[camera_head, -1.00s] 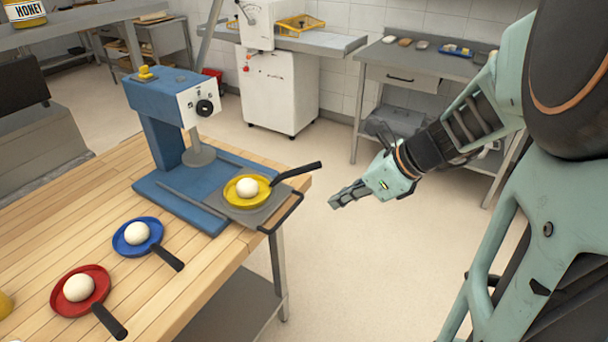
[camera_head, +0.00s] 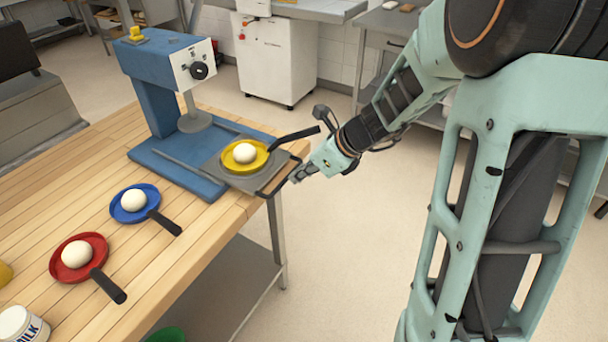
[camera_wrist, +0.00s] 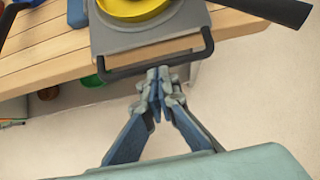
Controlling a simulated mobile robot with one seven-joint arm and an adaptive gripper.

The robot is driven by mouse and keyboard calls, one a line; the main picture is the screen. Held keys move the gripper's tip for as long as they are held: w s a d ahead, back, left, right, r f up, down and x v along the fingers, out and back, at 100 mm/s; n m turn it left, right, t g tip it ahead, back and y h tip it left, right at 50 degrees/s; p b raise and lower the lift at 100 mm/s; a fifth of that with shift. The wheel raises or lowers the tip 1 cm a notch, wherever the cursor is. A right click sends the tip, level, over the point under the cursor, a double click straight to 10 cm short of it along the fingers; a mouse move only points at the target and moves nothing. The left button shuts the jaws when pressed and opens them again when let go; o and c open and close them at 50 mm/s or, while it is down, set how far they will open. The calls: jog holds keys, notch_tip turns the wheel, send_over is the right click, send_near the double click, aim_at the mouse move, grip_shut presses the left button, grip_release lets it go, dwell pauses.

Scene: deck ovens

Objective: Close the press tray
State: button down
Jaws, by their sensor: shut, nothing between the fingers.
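The blue press (camera_head: 160,95) stands on the wooden table, its round plunger (camera_head: 195,122) above its base. Its grey tray (camera_head: 216,166) is pulled out towards the table's right edge. A yellow pan (camera_head: 230,158) with a white dough ball (camera_head: 245,153) sits on the tray, its black handle pointing right. The tray's dark bar handle (camera_head: 281,179) also shows in the wrist view (camera_wrist: 122,70). My gripper (camera_head: 296,177) is shut and empty, its tips just outside the bar handle. In the wrist view my gripper (camera_wrist: 158,72) is at or very near the bar; I cannot tell if they touch.
A blue pan (camera_head: 120,214) and a red pan (camera_head: 58,267), each with a white ball, stand on the wooden table (camera_head: 185,255) at left. A milk container (camera_head: 18,325) stands at the front left. Open floor (camera_head: 345,250) lies right of the table.

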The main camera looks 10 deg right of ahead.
aim_at(242, 150)
jog(key=w+a+p, duration=0.2)
jog(key=w+a, duration=0.1)
jog(key=a, duration=0.1)
jog(key=w+a+p, duration=0.2)
jog(key=w+a, duration=0.1)
jog(key=a, duration=0.1)
jog(key=w+a+p, duration=0.2)
jog(key=w+a, duration=0.2)
jog(key=a, duration=0.1)
jog(key=shift+r, duration=0.1)
jog(key=shift+w+a, duration=0.4)
